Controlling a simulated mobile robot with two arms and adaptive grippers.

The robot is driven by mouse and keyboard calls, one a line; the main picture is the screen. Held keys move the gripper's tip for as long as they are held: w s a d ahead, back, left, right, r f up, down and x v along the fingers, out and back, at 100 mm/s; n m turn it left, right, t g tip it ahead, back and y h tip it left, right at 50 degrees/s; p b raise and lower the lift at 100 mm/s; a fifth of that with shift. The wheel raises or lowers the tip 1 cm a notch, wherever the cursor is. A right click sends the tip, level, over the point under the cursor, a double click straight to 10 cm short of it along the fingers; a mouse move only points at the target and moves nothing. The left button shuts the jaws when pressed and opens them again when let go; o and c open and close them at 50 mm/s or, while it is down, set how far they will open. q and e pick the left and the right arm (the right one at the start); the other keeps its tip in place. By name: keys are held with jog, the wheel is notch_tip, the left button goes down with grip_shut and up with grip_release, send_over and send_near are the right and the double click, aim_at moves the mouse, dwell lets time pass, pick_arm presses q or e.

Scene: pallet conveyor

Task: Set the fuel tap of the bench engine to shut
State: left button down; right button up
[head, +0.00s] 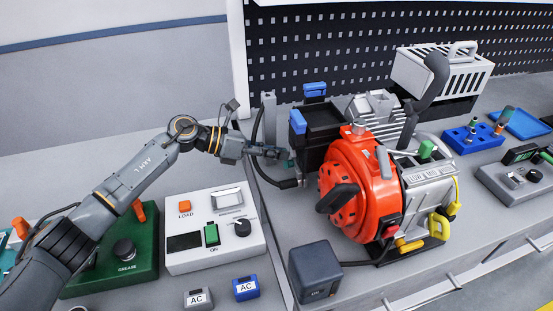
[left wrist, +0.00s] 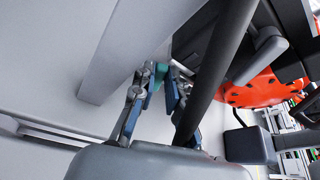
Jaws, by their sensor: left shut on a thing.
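The bench engine (head: 363,190) stands on the bench, with a round red housing, a black handle and a grey block. My left gripper (head: 279,153) reaches in from the left to the engine's left side, beside a black box-like part (head: 318,130). It is shut on a small teal piece (left wrist: 157,77), which shows between the fingers in the left wrist view. The fingers largely cover this piece; I cannot tell whether it is the fuel tap's lever or what setting it has. A dark hose (left wrist: 218,70) crosses close to the fingers in the left wrist view. My right gripper is not in view.
A white control box (head: 212,256) and a green box (head: 122,268) stand below my left arm. A dark grey box (head: 316,270) sits in front of the engine. A blue block (head: 474,139) and a grey panel (head: 516,178) are at the right.

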pick_arm(q)
jog(key=c, duration=1.3)
grip_release()
jog(key=shift+c, duration=0.2)
